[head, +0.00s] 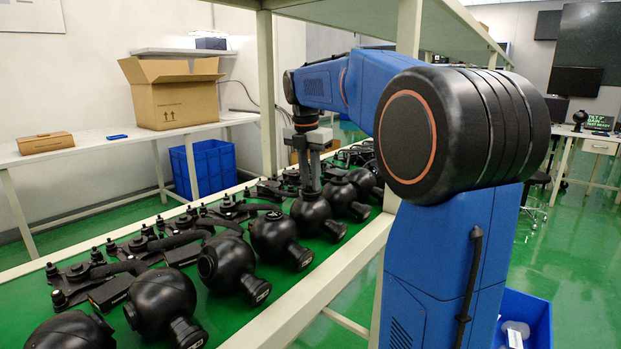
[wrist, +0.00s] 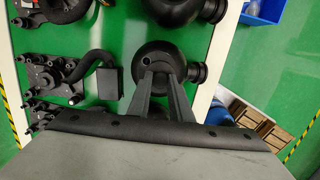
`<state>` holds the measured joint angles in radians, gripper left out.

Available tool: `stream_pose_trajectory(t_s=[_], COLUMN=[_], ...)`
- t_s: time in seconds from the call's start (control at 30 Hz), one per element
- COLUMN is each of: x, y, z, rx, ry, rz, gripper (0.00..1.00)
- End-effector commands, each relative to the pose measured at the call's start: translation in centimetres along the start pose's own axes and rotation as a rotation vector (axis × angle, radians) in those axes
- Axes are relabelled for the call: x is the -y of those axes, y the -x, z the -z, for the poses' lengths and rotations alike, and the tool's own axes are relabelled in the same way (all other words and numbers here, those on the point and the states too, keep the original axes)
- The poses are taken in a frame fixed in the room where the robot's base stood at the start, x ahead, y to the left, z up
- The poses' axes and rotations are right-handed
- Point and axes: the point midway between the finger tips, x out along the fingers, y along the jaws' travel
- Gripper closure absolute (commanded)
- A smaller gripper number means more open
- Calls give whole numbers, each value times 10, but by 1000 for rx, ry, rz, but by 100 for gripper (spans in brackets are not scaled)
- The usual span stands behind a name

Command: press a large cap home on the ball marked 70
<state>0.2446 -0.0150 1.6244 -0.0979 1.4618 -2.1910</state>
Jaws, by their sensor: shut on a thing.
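My gripper (head: 311,188) points down at the top of a black ball (head: 318,216) in the row on the green-topped bench. In the wrist view its two fingers (wrist: 162,78) come close together over the same ball (wrist: 153,60). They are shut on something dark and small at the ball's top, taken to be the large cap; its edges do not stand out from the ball. A small round dark hole shows on the ball, left of the fingertips. The ball's short neck points right in the wrist view. The marks on the balls are too small to read, so I cannot tell which is 70.
Neighbouring balls (head: 273,235) stand close on both sides. Black bracket assemblies (head: 95,270) lie behind the row. A shelf post (head: 268,95) and the bench's pale front rail (head: 330,283) are near my arm. A blue bin (head: 536,312) with pale pieces stands at lower right.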

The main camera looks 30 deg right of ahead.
Motion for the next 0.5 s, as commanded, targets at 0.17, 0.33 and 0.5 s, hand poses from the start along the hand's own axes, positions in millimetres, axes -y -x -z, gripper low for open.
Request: stream_pose_trajectory(t_s=[0.17,0.33,0.5], x=[0,0,0], y=[-4,-7,-9], z=[0,1,1], rx=[0,1,1], ry=[0,0,0], rz=[0,-1,-1], gripper=[100,100,72])
